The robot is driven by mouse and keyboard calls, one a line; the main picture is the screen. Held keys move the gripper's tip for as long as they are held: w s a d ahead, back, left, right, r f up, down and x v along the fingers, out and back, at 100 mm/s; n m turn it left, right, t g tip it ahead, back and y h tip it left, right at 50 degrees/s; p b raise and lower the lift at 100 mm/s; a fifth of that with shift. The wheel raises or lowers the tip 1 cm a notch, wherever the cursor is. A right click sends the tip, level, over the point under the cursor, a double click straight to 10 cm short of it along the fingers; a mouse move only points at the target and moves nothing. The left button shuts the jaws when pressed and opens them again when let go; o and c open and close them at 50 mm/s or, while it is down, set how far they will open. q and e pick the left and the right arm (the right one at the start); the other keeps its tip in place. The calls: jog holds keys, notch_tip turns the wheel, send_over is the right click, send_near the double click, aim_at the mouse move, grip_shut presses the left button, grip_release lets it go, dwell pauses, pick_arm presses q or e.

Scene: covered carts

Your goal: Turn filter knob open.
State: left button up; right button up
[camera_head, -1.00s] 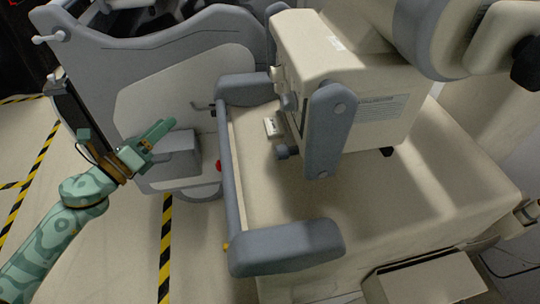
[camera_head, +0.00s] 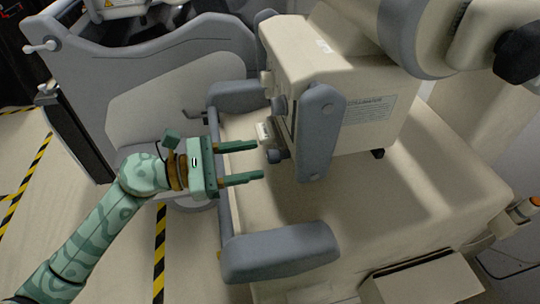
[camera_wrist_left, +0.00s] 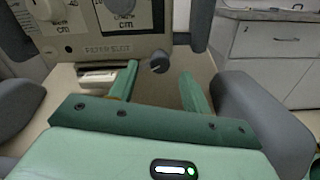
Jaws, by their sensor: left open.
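The dark grey filter knob (camera_head: 277,156) sits low on the panel side of the cream collimator box (camera_head: 370,110). My left gripper (camera_head: 260,161) is green, open and empty. Its two fingers point at the knob from the left. In the left wrist view the knob appears between the fingertips (camera_wrist_left: 160,72); I see no clear contact. My right gripper is in neither view.
A grey rail with padded ends (camera_head: 282,254) runs along the cart's left edge, under my left gripper. A grey upright arm (camera_head: 318,135) stands beside the knob. A small white block (camera_head: 264,132) lies behind it. The cream cart top (camera_head: 400,205) is clear in front.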

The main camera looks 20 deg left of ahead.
aim_at(269, 157)
pick_arm(q)
jog(key=shift+x, duration=2.35)
jog(key=c, duration=1)
